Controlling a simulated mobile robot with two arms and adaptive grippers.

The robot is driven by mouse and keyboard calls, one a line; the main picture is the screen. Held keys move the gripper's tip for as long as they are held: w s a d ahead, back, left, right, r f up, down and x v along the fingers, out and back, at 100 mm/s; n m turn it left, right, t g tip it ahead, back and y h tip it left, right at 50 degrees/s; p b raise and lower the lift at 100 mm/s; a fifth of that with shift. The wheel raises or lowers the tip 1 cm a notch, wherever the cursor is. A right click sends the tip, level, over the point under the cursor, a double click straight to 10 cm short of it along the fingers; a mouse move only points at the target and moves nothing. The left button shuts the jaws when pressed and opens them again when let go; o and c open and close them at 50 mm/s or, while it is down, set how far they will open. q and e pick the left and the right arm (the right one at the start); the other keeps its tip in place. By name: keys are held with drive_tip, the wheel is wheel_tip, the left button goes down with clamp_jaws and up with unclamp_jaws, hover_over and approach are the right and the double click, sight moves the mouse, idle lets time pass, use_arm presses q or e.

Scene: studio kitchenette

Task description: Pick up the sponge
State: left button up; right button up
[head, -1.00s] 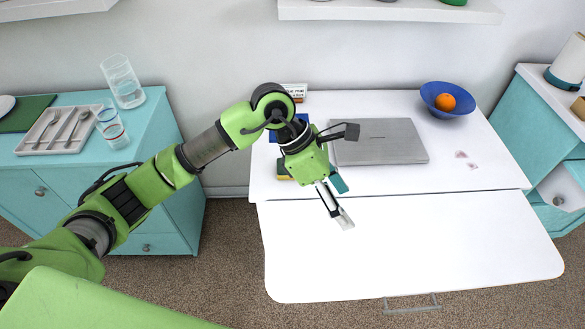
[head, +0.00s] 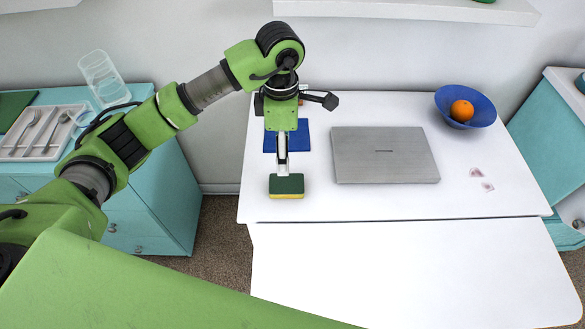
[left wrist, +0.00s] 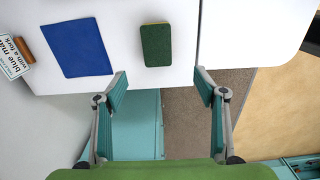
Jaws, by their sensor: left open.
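The sponge (head: 287,186) is green on top with a yellow underside. It lies on the white table, in front of the blue mat, and my left gripper (head: 282,172) hangs just behind it in the head view. In the left wrist view the sponge (left wrist: 156,45) lies beyond the open fingertips, roughly between their lines. The left gripper (left wrist: 160,82) is open and empty, with no finger touching the sponge there. My right gripper is not in view.
A blue mat (head: 291,137) and a closed grey laptop (head: 385,154) lie on the table (head: 461,203). A blue bowl (head: 482,113) with an orange (head: 462,110) stands at the back right. A small sign (left wrist: 12,57) stands beside the mat.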

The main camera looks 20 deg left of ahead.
use_arm(q)
drive_tip(key=f, duration=0.1)
drive_tip(key=p, duration=0.2)
hover_over(286, 183)
drive_tip(key=f, duration=0.7)
drive_tip(key=shift+s, duration=0.2)
drive_tip(key=shift+w+f, duration=0.1)
drive_tip(key=shift+f, duration=0.15)
wheel_tip(286, 183, down, 4)
drive_tip(key=shift+w+d+f+p, duration=0.1)
drive_tip(key=shift+p, duration=0.55)
drive_tip(key=shift+f, duration=0.45)
drive_tip(key=c, duration=0.9)
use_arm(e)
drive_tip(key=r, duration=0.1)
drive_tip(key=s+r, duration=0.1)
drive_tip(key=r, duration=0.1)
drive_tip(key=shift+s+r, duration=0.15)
